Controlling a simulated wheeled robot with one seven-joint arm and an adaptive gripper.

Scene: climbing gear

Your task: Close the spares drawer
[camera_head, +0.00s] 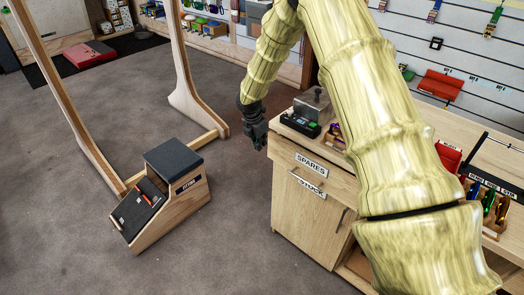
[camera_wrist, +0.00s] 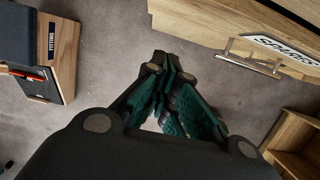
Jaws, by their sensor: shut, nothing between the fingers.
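The spares drawer (camera_head: 282,158) is the top drawer of the wooden cabinet, with a white "SPARES" label and a bar handle (camera_head: 306,184) low on its front. In the wrist view its front (camera_wrist: 212,30) and handle (camera_wrist: 249,60) show at the upper right. How far the drawer stands out of the cabinet is hard to tell. My gripper (camera_head: 259,143) hangs just left of the cabinet's top corner, fingers pointing down. In the wrist view its dark green fingers (camera_wrist: 168,90) are together and empty, over floor left of the handle and apart from it.
A "STOCK" door (camera_head: 300,215) lies below the drawer. A small dark device (camera_head: 300,122) stands on the cabinet top near my gripper. Grey floor between bench and cabinet is clear.

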